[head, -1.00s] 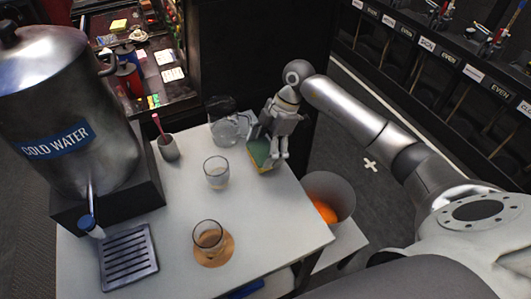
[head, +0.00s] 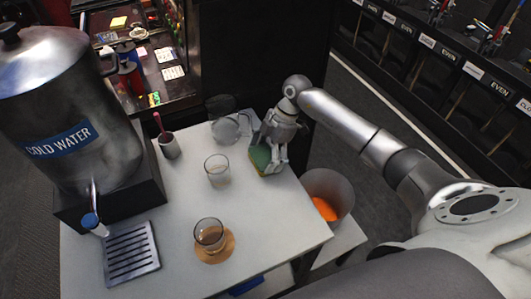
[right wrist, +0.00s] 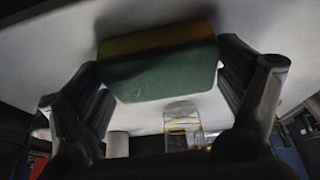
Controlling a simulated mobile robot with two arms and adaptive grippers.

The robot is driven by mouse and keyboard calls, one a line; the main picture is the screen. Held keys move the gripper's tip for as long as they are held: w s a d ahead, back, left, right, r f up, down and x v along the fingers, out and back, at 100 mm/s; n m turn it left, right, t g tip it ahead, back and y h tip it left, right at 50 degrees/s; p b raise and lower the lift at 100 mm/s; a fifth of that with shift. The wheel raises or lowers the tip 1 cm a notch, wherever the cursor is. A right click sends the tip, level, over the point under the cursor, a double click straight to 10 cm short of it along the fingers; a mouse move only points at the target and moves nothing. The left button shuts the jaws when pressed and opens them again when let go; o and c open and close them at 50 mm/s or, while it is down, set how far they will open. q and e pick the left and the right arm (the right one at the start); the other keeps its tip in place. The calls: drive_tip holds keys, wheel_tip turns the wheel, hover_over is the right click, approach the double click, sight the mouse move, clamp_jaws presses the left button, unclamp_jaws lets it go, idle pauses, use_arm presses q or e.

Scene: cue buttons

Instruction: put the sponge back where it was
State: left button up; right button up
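The sponge (head: 259,157), green with a yellow layer, is at the back right edge of the white table (head: 180,240). My right gripper (head: 275,164) is over it with its fingers pointing down. In the right wrist view the sponge (right wrist: 165,70) fills the gap between the two fingers of the right gripper (right wrist: 160,62), one finger against each end. The gripper looks shut on it. I cannot tell whether the sponge touches the tabletop or is just above it. My left gripper is not in view.
A clear pitcher (head: 226,128) stands left of the sponge. A glass (head: 217,171), a drink on a coaster (head: 228,246), a small cup (head: 169,147) and a cold water dispenser (head: 70,120) are on the table. A bin (head: 333,190) stands right of it. The front right tabletop is clear.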

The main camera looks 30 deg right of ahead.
drive_tip(key=shift+o, duration=0.2)
drive_tip(key=shift+r, duration=0.1)
drive_tip(key=b+v, duration=0.1)
drive_tip(key=v, duration=1.1)
drive_tip(key=shift+b, duration=0.3)
